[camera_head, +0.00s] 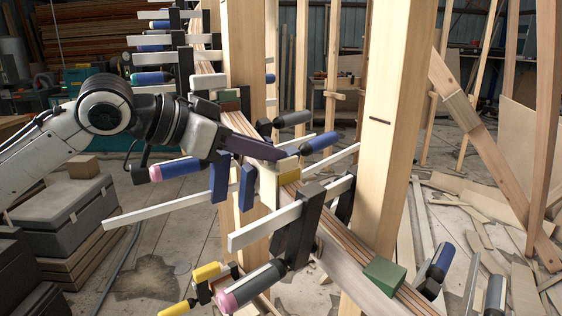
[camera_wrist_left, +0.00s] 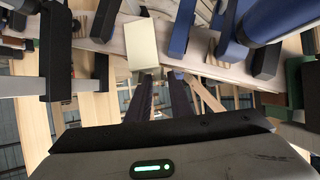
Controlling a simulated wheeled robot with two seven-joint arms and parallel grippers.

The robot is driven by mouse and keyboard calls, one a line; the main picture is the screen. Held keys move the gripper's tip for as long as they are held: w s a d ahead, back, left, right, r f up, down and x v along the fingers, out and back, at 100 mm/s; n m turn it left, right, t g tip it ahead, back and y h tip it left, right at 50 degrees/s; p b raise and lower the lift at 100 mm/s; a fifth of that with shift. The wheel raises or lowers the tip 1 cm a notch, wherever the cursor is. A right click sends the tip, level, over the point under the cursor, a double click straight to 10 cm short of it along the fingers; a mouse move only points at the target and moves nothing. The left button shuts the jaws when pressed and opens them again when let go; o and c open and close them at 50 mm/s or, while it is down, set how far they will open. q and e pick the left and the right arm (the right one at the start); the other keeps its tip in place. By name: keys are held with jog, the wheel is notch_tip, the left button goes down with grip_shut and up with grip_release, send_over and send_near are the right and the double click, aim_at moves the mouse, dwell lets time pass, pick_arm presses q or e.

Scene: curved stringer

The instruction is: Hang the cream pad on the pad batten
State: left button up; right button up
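The cream pad (camera_head: 288,166) is a small pale block at the curved laminated stringer, between clamps, in the middle of the head view. In the left wrist view the cream pad (camera_wrist_left: 141,46) stands just past the fingertips, more in line with the left finger. My left gripper (camera_head: 282,154) reaches in from the left, with its dark fingers right at the pad's upper edge. In the left wrist view the two fingers (camera_wrist_left: 160,76) are apart with a narrow gap, and no pad shows between them. Whether they touch it I cannot tell. I cannot single out the pad batten. My right gripper is out of view.
Clamps with blue and grey handles (camera_head: 300,225) crowd the stringer (camera_head: 335,250) on both sides of the pad. A green block (camera_head: 384,276) sits lower on it, another green block (camera_head: 229,98) higher up. A thick wooden post (camera_head: 395,120) stands at right.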

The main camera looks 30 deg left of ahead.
pick_arm(q)
grip_shut()
